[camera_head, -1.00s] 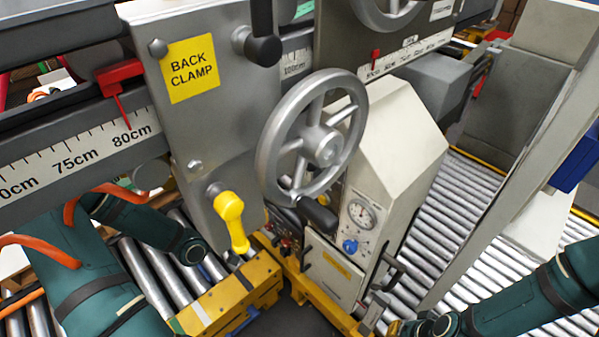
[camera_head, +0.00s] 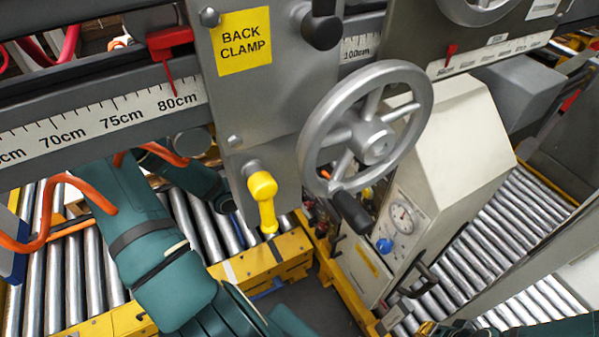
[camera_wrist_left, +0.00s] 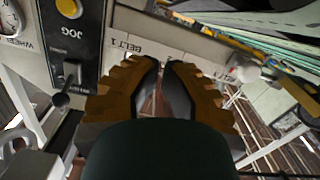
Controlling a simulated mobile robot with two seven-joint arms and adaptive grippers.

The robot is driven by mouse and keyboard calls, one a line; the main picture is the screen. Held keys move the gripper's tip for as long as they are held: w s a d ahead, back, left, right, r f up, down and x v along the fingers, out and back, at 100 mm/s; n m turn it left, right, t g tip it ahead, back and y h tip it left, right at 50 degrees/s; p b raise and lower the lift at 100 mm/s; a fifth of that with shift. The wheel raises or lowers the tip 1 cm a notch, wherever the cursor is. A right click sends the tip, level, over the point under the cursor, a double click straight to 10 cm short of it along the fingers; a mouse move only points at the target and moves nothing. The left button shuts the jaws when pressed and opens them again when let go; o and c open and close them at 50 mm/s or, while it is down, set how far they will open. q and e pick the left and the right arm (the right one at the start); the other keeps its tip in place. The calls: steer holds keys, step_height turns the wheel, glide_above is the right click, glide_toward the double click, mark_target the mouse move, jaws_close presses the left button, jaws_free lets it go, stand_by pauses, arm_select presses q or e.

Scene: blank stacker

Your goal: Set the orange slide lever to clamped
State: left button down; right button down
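I see no lever that is clearly orange. A lever with a yellow grip (camera_head: 263,202) hangs pointing down at the lower end of the grey back clamp plate (camera_head: 262,110) in the head view. My left arm is left of it, apart from it, and its gripper is hidden there. In the left wrist view my left gripper (camera_wrist_left: 163,66) has brown fingers with dark pads, tips close together and nothing seen between them. Only a small brown bit of my right gripper (camera_head: 427,328) shows at the bottom edge, so its state is unclear.
A big grey handwheel (camera_head: 375,143) stands right of the yellow lever, before a pale housing with a gauge (camera_head: 402,216). A scale beam (camera_head: 100,122) crosses above my left arm. Metal rollers (camera_head: 490,250) lie below. The wrist view shows a JOG panel (camera_wrist_left: 72,45) with a black lever.

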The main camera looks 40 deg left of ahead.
arm_select(q)
steer(key=w+d+f+b, duration=0.1)
steer(key=w+d+f, duration=0.2)
steer(key=w, duration=0.4)
steer(key=shift+w+d+f+b, duration=0.15)
steer(key=shift+d+f+b, duration=0.25)
steer(key=shift+f, duration=0.25)
steer(key=shift+a+f+n, duration=0.15)
steer(key=shift+f+n, duration=0.25)
steer(key=shift+n, duration=0.6)
step_height(320, 180, down, 6)
steer(key=d+n+b, duration=0.1)
steer(key=d+n, duration=0.1)
steer(key=n, duration=1)
steer(key=shift+s+r+n+h, duration=0.15)
steer(key=shift+s+n+h, duration=0.15)
steer(key=shift+s+h, duration=0.1)
